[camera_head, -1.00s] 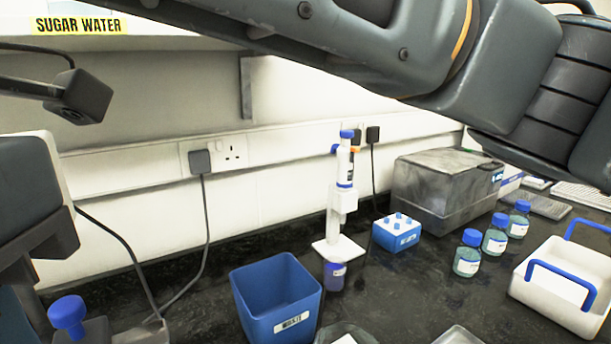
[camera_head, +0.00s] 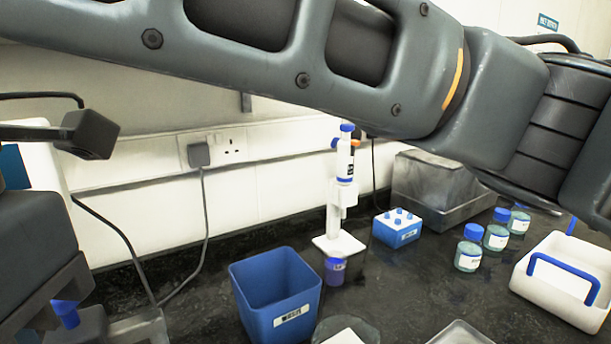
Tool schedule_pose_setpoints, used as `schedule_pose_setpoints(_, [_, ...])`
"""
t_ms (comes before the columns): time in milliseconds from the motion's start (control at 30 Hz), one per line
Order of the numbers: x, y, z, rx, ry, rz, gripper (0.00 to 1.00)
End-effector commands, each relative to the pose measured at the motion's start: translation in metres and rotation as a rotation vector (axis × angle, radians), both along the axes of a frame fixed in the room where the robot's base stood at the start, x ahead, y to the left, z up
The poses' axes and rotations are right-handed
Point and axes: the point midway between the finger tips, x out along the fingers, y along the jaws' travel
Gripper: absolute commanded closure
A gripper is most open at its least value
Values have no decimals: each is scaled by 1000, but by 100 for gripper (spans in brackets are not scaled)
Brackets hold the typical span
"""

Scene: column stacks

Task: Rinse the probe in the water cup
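My gripper (camera_head: 75,315) is at the lower left edge, cut off by the bottom of the picture. Its fingertips are out of sight. A blue knob-like piece (camera_head: 66,313) shows beside its dark finger parts, partly hidden; I cannot tell whether it is the probe or whether it is held. No cup is clearly marked as the water cup. A square blue container (camera_head: 285,321) with a white label stands open at the front middle, its inside looking empty. A small purple-blue vessel (camera_head: 335,272) stands at the foot of a white pipette stand (camera_head: 338,242), right of the container.
A blue rack (camera_head: 397,233), several blue-capped bottles (camera_head: 468,254) and a white carrier with blue handles (camera_head: 560,285) stand to the right. A grey box (camera_head: 440,190) is behind. A round glass dish (camera_head: 362,328) is at the front. A cable (camera_head: 203,230) hangs from the wall socket.

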Motion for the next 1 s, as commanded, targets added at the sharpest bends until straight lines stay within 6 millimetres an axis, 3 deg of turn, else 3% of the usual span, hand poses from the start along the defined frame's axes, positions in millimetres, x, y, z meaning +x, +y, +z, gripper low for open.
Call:
schedule_pose_setpoints(500, [0, 0, -19, 0, 0, 0, 100])
schedule_pose_setpoints(1000, [0, 0, 10, -1, 0, 1, 100])
